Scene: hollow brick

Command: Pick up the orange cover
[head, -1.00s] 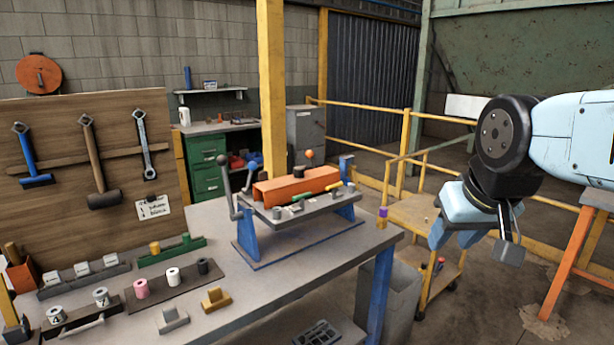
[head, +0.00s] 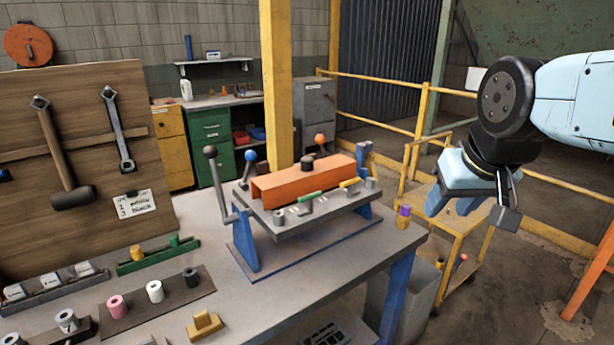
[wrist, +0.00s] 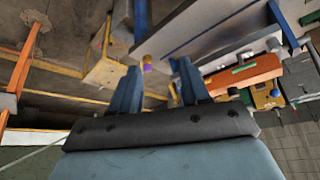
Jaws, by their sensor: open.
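The orange cover (head: 303,182) is a long channel-shaped piece with a dark round knob (head: 307,163) on top. It lies on the grey plate of a blue-legged stand (head: 245,247) on the workbench. It also shows in the wrist view (wrist: 243,76), at the right. My gripper (head: 473,212) is at the right in the head view, in the air beyond the bench's right edge and well apart from the cover. Its blue fingers are spread and empty, and both show in the wrist view (wrist: 160,88).
A lever with a dark ball (head: 210,151) stands left of the cover, and an orange-balled lever (head: 319,138) rises behind it. Small green and yellow parts lie along the plate's front. A purple-and-yellow piece (head: 403,217) stands at the bench's right corner. A yellow cart (head: 450,240) stands beyond.

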